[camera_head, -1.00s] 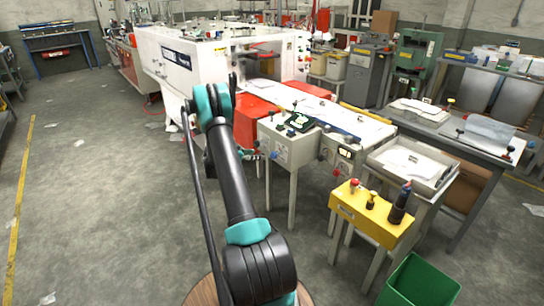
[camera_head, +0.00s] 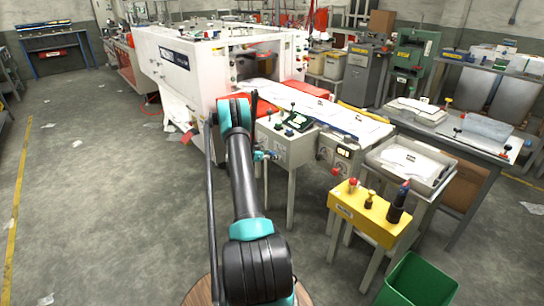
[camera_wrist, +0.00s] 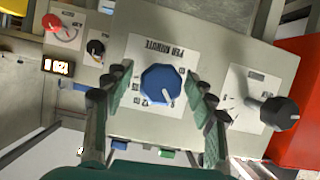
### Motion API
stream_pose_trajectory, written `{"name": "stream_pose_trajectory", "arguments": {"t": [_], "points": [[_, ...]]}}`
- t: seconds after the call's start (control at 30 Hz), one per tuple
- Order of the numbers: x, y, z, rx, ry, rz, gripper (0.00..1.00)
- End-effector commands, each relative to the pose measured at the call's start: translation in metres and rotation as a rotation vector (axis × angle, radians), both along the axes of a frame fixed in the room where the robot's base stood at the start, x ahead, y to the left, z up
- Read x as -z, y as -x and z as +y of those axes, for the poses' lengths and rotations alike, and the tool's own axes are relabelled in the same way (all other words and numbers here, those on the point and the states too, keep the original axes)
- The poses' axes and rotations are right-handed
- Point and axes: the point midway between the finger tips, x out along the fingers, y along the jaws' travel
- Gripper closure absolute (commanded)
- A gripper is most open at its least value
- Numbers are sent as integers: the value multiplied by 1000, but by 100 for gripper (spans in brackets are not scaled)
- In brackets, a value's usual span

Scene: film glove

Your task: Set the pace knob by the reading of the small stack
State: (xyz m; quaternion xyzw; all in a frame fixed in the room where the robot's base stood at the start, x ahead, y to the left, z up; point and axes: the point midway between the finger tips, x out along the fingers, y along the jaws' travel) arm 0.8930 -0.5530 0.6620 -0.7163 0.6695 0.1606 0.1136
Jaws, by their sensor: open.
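A blue eight-sided knob (camera_wrist: 162,84) with a pale pointer line sits on a pale panel (camera_wrist: 135,122) marked "PER MINUTE", with numbers around the dial. My gripper (camera_wrist: 160,80) is open, with one finger on each side of the blue knob. Contact with it cannot be told. In the head view, my arm hides most of the gripper near the panel's front. A lit display (camera_wrist: 57,67) is on the left in the wrist view and shows in the head view (camera_head: 343,152); its digits are too small to read surely. I cannot tell which thing is the small stack.
A black knob (camera_wrist: 279,113) is right of the blue one; a red knob (camera_wrist: 51,23) and small black knob (camera_wrist: 95,47) are left. Left floor is mostly clear.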

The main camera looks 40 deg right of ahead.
Motion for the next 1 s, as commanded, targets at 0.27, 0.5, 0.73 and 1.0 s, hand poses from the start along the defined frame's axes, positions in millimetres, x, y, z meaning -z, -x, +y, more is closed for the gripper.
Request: {"name": "stream_pose_trajectory", "arguments": {"t": [0.27,0.5,0.73,1.0], "points": [[0,0,0,0,0,0,58],[0,0,0,0,0,0,88],[0,0,1,-1,1,9,94],[0,-1,1,-1,9,112,94]]}}
